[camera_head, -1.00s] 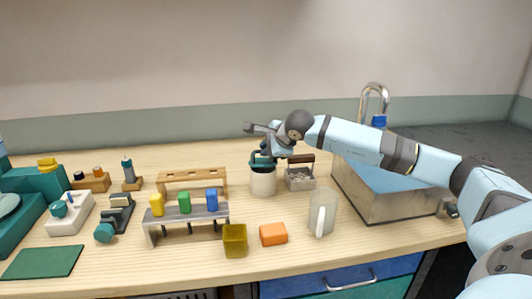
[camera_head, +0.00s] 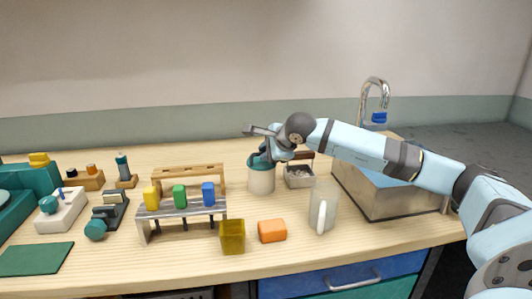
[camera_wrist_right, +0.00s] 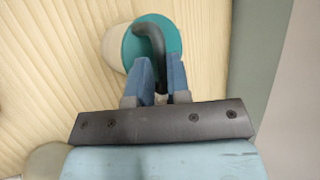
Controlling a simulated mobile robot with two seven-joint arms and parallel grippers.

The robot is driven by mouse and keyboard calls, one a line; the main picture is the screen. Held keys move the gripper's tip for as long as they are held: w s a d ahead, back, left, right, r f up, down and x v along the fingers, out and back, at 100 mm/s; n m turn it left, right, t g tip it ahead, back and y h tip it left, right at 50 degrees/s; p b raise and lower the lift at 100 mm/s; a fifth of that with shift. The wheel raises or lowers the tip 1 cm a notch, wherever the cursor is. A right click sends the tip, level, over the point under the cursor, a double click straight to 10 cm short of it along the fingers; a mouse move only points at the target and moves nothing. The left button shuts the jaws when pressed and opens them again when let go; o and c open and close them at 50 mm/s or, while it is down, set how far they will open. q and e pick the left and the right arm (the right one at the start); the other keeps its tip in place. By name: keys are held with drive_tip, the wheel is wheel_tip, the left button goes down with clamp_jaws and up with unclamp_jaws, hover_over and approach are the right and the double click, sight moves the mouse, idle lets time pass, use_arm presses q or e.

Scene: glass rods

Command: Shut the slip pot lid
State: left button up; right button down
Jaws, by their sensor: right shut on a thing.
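The slip pot (camera_head: 261,181) is a cream cylinder standing on the wooden bench, left of the sink. Its teal lid (camera_head: 258,165) is at the pot's mouth and looks tilted; whether a gap remains is hard to tell. In the right wrist view the round teal lid (camera_wrist_right: 170,33) has a dark curved handle (camera_wrist_right: 148,33) and partly covers the cream pot (camera_wrist_right: 116,47). My right gripper (camera_head: 266,151) is above the pot, shut on the lid's handle; in the wrist view its blue fingers (camera_wrist_right: 160,72) flank it. My left gripper is out of view.
A small grey box with a wooden handle (camera_head: 299,178) stands close right of the pot. A rack with coloured blocks (camera_head: 183,210) is left, the sink (camera_head: 385,200) right.

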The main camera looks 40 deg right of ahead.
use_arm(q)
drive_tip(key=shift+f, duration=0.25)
use_arm(e)
drive_tip(key=shift+s+a+f+g, duration=0.15)
drive_tip(key=shift+a+f, duration=0.1)
drive_tip(key=shift+f, duration=0.3)
drive_tip(key=shift+s+a+f+g, duration=0.15)
drive_tip(key=shift+a+f, duration=0.05)
drive_tip(key=shift+f, duration=0.3)
drive_tip(key=c, duration=1.1)
unclamp_jaws()
drive_tip(key=shift+s+r, duration=0.1)
drive_tip(key=shift+s, duration=0.05)
drive_tip(key=shift+c, duration=0.2)
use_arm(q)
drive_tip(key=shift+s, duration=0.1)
use_arm(e)
drive_tip(key=shift+d, duration=0.1)
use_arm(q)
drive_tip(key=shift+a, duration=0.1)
use_arm(e)
drive_tip(key=shift+r, duration=0.1)
use_arm(q)
drive_tip(key=shift+p, duration=0.35)
use_arm(e)
drive_tip(key=v, duration=1.4)
drive_tip(key=shift+d, duration=0.15)
